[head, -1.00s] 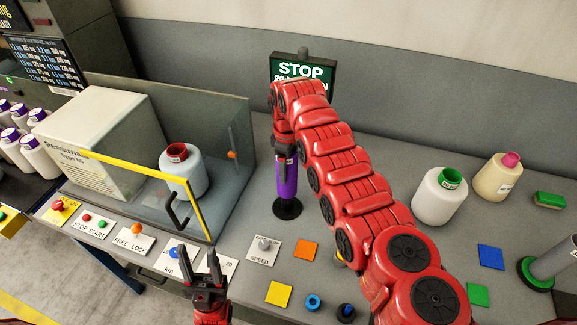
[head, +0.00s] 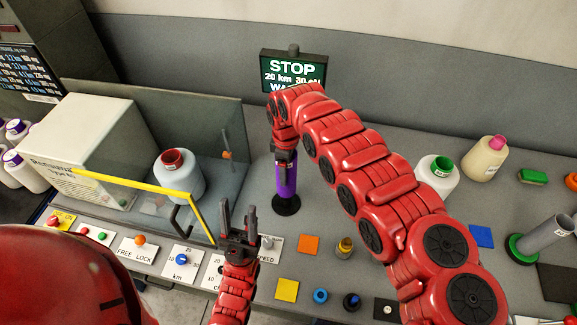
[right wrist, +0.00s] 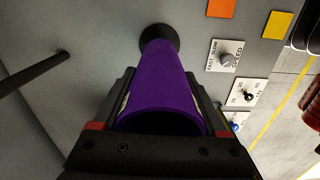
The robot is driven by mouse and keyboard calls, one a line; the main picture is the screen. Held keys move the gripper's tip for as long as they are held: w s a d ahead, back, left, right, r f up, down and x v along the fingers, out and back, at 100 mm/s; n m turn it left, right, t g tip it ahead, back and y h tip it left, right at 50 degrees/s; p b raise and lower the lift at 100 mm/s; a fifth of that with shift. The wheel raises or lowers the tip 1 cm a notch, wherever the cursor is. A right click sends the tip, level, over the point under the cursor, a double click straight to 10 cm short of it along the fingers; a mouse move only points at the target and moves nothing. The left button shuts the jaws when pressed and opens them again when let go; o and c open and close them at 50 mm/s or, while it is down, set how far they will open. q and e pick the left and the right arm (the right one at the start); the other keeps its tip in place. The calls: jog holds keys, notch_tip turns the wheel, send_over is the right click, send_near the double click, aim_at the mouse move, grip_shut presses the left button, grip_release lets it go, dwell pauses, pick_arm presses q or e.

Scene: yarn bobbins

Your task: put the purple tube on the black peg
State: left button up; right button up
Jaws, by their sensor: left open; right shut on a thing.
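The purple tube (head: 286,180) stands upright at the back middle of the table, directly over the round black base (head: 286,206) of the peg. The peg's shaft is hidden. My right gripper (head: 285,155) is shut on the tube's upper part from above. In the right wrist view the purple tube (right wrist: 163,85) runs between the fingers toward the black base (right wrist: 158,38). I cannot tell whether its lower end rests on the base or is slightly above. My left gripper (head: 239,220) is open and empty, over the front row of controls.
A glass-fronted machine with a yellow-edged door (head: 130,188) and a red-topped bobbin (head: 178,178) stands left. A green-topped bobbin (head: 437,176) and a grey tube on a green base (head: 518,248) stand right. A STOP sign (head: 293,70) is behind.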

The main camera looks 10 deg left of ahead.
jog(key=shift+a+f+b, duration=0.1)
jog(key=shift+f+b, duration=3.35)
jog(key=shift+f, duration=0.4)
jog(key=shift+f+b, duration=0.3)
jog(key=shift+b, duration=0.05)
jog(key=o, duration=1.3)
jog(key=shift+r, duration=0.1)
